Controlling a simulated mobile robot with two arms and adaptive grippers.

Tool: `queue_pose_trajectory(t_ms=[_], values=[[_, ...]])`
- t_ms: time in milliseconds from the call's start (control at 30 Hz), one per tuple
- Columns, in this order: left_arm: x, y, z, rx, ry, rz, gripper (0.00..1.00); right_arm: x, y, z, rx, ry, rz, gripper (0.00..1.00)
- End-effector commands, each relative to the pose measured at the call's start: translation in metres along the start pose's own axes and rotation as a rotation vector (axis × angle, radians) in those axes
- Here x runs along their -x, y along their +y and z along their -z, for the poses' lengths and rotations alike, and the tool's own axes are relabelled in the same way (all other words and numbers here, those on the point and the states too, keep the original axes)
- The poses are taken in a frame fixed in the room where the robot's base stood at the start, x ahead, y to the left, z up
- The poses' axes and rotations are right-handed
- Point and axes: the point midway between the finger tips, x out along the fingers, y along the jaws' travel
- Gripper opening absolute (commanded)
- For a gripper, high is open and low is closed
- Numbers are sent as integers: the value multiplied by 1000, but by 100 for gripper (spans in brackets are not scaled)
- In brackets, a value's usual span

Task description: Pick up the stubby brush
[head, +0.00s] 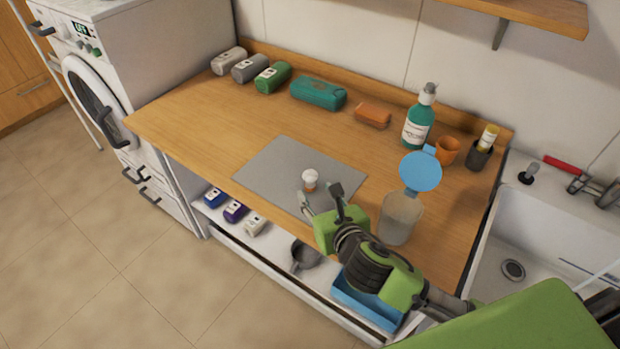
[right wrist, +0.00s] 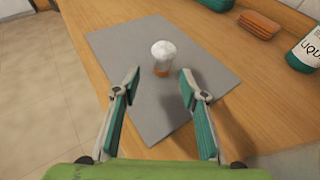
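The stubby brush (head: 310,179), with a white rounded top and an orange-brown base, stands upright on the grey mat (head: 270,174). It also shows in the right wrist view (right wrist: 163,58), beyond and between my fingers. My right gripper (head: 321,196) is open and empty, close to the brush on its near side. In the right wrist view the two fingers (right wrist: 159,82) are spread wide, with the brush ahead of their tips. My left gripper is not in view.
A translucent cup (head: 400,218) and a blue round thing (head: 421,171) stand right of my gripper. A green bottle (head: 418,121), an orange cup (head: 447,150) and several pouches line the back. The sink (head: 540,225) is at right. The counter's left part is clear.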

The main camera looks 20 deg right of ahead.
Motion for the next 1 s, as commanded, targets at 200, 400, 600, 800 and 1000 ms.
queue_pose_trajectory(t_ms=[200, 400, 600, 800, 1000], values=[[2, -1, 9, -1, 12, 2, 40, -17, -1, 0, -1, 0, 1, 39], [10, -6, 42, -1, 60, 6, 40, -40, -4, 0, -4, 1, 2, 39], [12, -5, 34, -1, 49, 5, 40, -63, -4, 1, -4, 1, 1, 39], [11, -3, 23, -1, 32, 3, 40, -68, -4, 2, -2, 0, -1, 39], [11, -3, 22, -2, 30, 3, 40, -67, -4, 2, -2, 1, 0, 13]])
